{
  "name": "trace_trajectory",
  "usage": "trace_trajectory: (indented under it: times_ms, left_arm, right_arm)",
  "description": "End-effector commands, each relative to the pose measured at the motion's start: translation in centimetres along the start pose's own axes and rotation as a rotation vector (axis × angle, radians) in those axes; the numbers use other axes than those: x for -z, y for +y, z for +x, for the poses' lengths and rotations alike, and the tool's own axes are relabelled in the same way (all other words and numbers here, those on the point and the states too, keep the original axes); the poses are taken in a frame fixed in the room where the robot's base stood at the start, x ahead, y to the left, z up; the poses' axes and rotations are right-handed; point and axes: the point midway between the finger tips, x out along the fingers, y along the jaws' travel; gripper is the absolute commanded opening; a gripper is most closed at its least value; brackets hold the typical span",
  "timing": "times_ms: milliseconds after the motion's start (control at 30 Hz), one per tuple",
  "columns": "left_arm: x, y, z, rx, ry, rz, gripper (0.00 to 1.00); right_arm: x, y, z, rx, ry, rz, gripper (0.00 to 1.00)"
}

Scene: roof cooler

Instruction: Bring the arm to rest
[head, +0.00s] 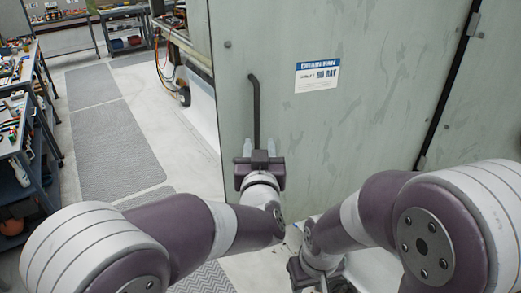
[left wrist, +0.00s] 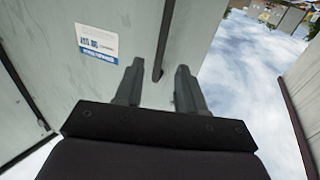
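My left gripper (head: 260,148) is in front of the grey-green cooler panel (head: 350,125), with its two fingers apart and nothing visible held. A black bar handle (head: 254,105) runs upright on the panel, just above and beyond the fingertips. In the left wrist view the gripper (left wrist: 158,85) shows its fingers spread, and the lower end of the handle (left wrist: 163,40) appears in line with the gap between them. I cannot tell the exact distance to it. My right gripper (head: 312,272) hangs low at the bottom middle, partly hidden by my arm; its fingers are unclear.
A blue-and-white label (head: 317,76) is on the panel. A dark vertical seam (head: 450,85) runs to its right. Shelves with tools (head: 25,120) stand at the left. Grey floor mats (head: 115,140) lie in the open aisle between the shelves and the cooler.

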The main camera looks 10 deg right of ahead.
Motion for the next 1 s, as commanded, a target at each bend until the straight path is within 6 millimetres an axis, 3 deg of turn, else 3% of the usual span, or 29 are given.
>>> trace_trajectory:
  times_ms: [67,133,200,267,300,367,400,500,600,700,800,1000]
  left_arm:
    - [-0.3,0.2,0.0,-0.01,-0.017,-0.025,0.39]
    - [-2.3,1.6,-0.3,-0.081,-0.104,-0.051,0.39]
    - [-6.4,3.5,-2.1,-0.199,-0.274,-0.047,0.39]
    - [-11.2,3.1,-5.0,-0.292,-0.493,-0.024,0.39]
    - [-14.4,1.0,-7.2,-0.31,-0.653,-0.008,0.39]
    - [-18.0,-3.0,-10.5,-0.296,-0.866,0.01,0.39]
    - [-19.9,-6.0,-12.9,-0.268,-0.994,0.019,0.39]
    - [-22.9,-13.2,-19.0,-0.161,-1.261,0.02,0.39]
    - [-24.3,-19.1,-24.4,-0.043,-1.436,-0.002,0.39]
    - [-24.6,-23.4,-27.1,0.069,-1.478,-0.063,0.39]
    - [-24.2,-25.4,-27.1,0.139,-1.452,-0.127,0.39]
    - [-24.2,-25.9,-27.1,0.155,-1.45,-0.141,0.39]
  right_arm:
    - [0.0,0.0,0.0,0.0,0.0,0.0,0.43]
    - [0.0,0.0,0.0,0.0,0.0,0.0,0.43]
    - [0.0,0.0,0.0,0.0,0.0,0.0,0.43]
    - [0.0,0.0,0.3,0.0,0.0,0.0,0.43]
    - [-0.1,0.0,0.6,0.0,0.0,0.0,0.43]
    - [-0.1,0.0,1.0,0.0,0.0,0.0,0.43]
    - [-0.2,0.0,1.3,0.0,0.0,0.0,0.43]
    - [-0.2,0.0,2.0,0.0,0.0,0.0,0.43]
    - [-0.3,0.0,2.6,0.0,0.0,0.0,0.43]
    - [-0.4,0.0,3.3,0.0,0.0,0.0,0.43]
    - [-0.4,0.0,3.4,0.0,0.0,0.0,0.43]
    - [-0.4,0.0,3.3,0.0,0.0,0.0,0.43]
